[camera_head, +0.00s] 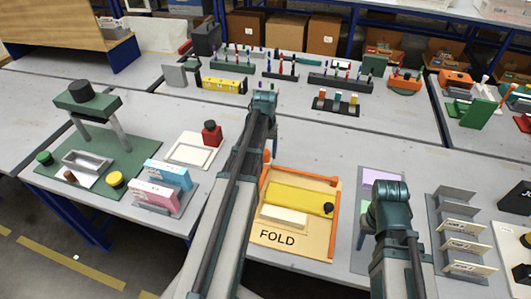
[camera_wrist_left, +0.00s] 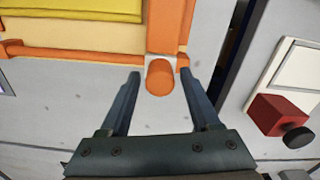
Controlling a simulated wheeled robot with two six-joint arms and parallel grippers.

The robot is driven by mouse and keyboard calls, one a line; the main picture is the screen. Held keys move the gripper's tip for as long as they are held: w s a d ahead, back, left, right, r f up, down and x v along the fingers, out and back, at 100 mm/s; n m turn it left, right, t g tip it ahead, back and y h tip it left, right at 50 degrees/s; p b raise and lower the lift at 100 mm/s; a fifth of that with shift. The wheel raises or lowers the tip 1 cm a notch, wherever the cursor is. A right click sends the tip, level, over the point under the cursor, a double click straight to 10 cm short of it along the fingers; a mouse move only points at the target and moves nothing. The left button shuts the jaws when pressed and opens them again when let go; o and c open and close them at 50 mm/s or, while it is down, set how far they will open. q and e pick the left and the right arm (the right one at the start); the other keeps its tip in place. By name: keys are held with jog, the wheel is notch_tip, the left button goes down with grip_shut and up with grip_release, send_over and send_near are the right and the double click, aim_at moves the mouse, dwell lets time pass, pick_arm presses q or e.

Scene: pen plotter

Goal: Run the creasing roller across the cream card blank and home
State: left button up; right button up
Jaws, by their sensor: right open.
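The fold station (camera_head: 263,237) is a tan board marked FOLD with orange edges and a yellow panel (camera_head: 300,200) bearing a black knob (camera_head: 329,208). The cream card blank (camera_head: 284,216) lies in front of the yellow panel. An orange bar with a rounded end stands at the station's left edge; I take this orange piece (camera_wrist_left: 160,77) for the roller or its handle. In the left wrist view my left gripper (camera_wrist_left: 161,74) is open, its fingers apart on either side of the orange end. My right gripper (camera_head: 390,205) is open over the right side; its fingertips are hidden.
A white tray (camera_head: 180,153) with a red block (camera_head: 211,133) stands left of my left arm. Pink and blue boxes (camera_head: 160,190) stand at the left front. A grey slotted rack (camera_head: 465,225) is at the right. Bare table lies behind the station.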

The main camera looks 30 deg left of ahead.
pick_arm(q)
grip_shut()
dwell(1.2)
